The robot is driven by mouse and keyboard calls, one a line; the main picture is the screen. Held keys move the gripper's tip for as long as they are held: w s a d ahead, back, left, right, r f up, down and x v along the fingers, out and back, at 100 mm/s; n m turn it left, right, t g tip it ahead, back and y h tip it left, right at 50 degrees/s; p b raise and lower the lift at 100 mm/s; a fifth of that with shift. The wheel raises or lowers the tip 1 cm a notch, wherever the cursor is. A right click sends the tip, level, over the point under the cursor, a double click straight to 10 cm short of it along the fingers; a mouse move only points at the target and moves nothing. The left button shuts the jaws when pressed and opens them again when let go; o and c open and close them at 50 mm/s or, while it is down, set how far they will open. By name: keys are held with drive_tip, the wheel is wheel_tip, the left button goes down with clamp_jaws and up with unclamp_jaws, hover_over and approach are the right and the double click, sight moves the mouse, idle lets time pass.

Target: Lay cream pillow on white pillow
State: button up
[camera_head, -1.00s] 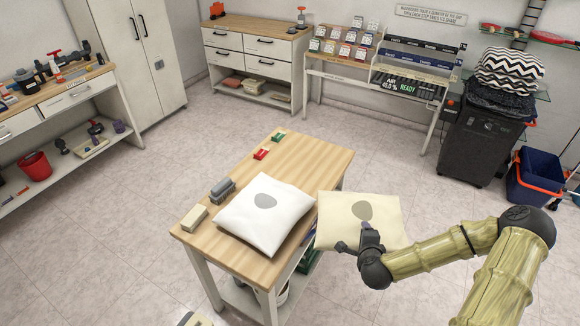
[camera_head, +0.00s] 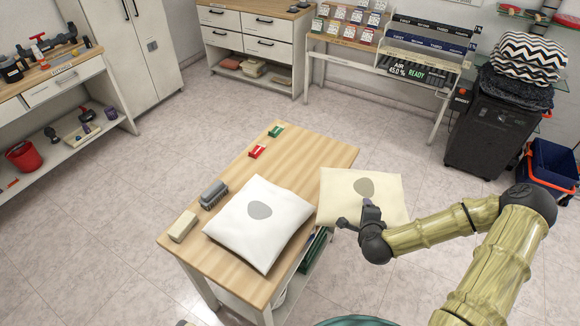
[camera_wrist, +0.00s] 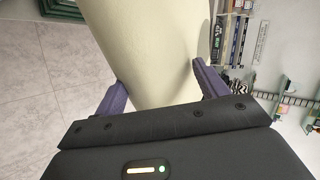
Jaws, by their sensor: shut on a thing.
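The cream pillow (camera_head: 385,193) has a grey-olive oval patch and is held in the air at the right side of the wooden table. My gripper (camera_head: 367,212) is shut on its near edge. In the wrist view the cream pillow (camera_wrist: 150,45) passes between the two purple fingers of my gripper (camera_wrist: 155,85). The white pillow (camera_head: 258,238) has a grey oval patch and lies on the wooden table (camera_head: 300,160), left of the cream pillow. Its right corner comes close to the cream pillow in the picture; I cannot tell whether they touch.
On the table, left of the white pillow, are a beige block (camera_head: 182,226) and a grey brush-like item (camera_head: 214,194). A red box (camera_head: 257,151) and a green box (camera_head: 276,131) lie near the far edge. The table's far right part is clear.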

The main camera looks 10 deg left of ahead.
drive_tip(key=shift+w, duration=0.25)
drive_tip(key=shift+r, duration=0.15)
drive_tip(key=s+a+r+n+g+y+p, duration=0.1)
drive_tip(key=a+r+n+g+y+p, duration=0.2)
drive_tip(key=a+r+n+p, duration=0.3)
drive_tip(key=s+a+r+n+g+y+p, duration=0.2)
drive_tip(key=a+r+n+g+y+p, duration=0.2)
drive_tip(key=a, duration=1.3)
wheel_tip(320, 180, up, 7)
drive_tip(key=n+y+p, duration=0.1)
drive_tip(key=n+p, duration=0.2)
drive_tip(key=p, duration=0.1)
drive_tip(key=shift+a+f+n+g+p, duration=0.15)
drive_tip(key=shift+a+n+g+p, duration=0.05)
drive_tip(key=shift+n+g+p, duration=0.15)
drive_tip(key=shift+f, duration=0.15)
